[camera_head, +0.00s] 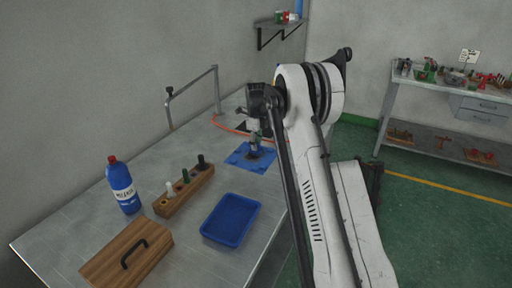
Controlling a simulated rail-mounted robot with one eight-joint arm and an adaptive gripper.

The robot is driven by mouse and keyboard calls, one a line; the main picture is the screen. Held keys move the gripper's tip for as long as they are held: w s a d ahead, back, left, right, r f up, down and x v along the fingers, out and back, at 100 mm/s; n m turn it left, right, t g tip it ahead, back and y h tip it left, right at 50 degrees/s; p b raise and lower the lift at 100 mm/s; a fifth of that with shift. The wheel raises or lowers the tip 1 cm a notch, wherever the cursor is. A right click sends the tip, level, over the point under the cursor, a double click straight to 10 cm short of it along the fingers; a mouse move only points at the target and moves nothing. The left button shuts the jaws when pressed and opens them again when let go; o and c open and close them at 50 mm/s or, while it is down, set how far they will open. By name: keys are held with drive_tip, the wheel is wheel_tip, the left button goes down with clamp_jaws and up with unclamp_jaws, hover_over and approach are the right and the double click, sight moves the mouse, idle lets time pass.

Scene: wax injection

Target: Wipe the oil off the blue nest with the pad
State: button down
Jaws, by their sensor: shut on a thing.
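The blue nest (240,160) is a flat blue plate on the metal table, at the middle of the view. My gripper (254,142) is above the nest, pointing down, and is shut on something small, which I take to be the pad. The fingers and the arm hide most of the held thing. A dark brownish patch shows on the nest below the fingers; I cannot tell whether it is oil, a recess or part of the pad. Whether the held thing touches the nest is too small to tell.
A blue tray (231,220), a wooden block (184,192) with several plugs, a blue bottle (123,187) with red cap and a wooden board with handle (128,256) stand nearer.

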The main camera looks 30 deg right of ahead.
drive_tip(key=shift+w+d+r, duration=0.1)
drive_tip(key=shift+w+d, duration=0.1)
drive_tip(key=shift+d, duration=0.1)
wheel_tip(320, 180, up, 4)
drive_tip(key=shift+s+a+f+p, duration=0.1)
drive_tip(key=shift+s+f+p, duration=0.1)
drive_tip(key=shift+p, duration=0.35)
drive_tip(key=shift+w+r, duration=0.2)
drive_tip(key=shift+r+p, duration=0.8)
drive_tip(key=shift+r, duration=1.3)
drive_tip(key=shift+f, duration=0.1)
